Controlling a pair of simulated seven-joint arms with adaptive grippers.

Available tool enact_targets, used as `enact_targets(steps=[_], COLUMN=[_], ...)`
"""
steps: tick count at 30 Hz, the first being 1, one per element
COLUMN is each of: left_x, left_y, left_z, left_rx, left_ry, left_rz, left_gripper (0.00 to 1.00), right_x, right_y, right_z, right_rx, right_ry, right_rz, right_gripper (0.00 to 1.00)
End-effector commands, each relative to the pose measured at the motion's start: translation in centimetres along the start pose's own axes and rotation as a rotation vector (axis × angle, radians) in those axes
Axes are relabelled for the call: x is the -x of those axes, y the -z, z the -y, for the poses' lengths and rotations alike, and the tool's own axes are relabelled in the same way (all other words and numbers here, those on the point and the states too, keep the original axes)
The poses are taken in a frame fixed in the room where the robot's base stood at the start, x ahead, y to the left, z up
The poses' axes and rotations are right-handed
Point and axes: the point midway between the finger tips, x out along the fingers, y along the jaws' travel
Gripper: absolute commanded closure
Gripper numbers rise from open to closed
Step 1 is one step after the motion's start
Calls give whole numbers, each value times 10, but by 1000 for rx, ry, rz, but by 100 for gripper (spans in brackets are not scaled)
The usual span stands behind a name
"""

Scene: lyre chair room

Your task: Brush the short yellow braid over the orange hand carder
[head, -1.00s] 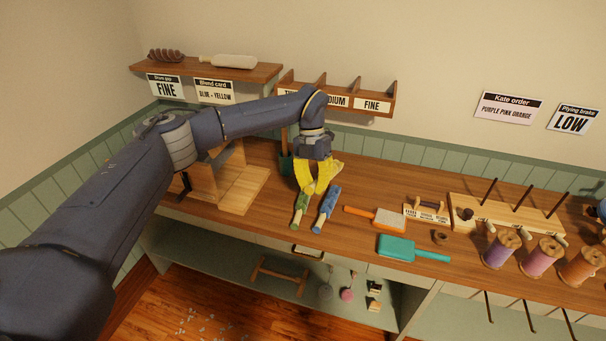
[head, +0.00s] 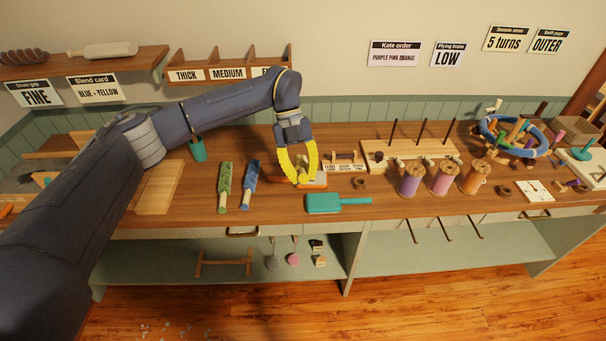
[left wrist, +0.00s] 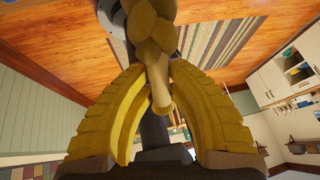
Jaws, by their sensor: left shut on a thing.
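My left gripper (head: 301,178), with yellow ribbed fingers, is over the orange hand carder (head: 319,181) on the bench and hides part of it. The carder's orange handle points left. In the left wrist view, the gripper (left wrist: 158,80) is shut on the short yellow braid (left wrist: 153,32), whose plaited part runs up from between the fingers. In the head view the braid cannot be told apart from the yellow fingers, and I cannot tell whether it touches the carder. My right gripper is out of view.
A teal carder (head: 323,203) lies just in front. Green (head: 224,182) and blue (head: 251,180) handled pieces lie to the left. Purple (head: 410,180), pink and orange spools stand to the right, before a wooden peg rack (head: 440,149). A small brown ring (head: 360,183) lies near the carder.

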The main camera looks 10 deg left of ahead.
Motion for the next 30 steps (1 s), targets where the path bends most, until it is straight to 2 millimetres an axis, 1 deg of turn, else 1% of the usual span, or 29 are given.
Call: enact_targets(steps=[11, 30], left_x=[0, -26], left_y=[1, -14], left_z=[0, -5], left_rx=[-1, -2], left_ry=[-5, -5], left_rz=[5, 4], left_gripper=[100, 100], right_x=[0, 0], right_y=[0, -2], right_z=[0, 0], right_rx=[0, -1], right_ry=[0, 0], right_rz=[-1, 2], right_gripper=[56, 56])
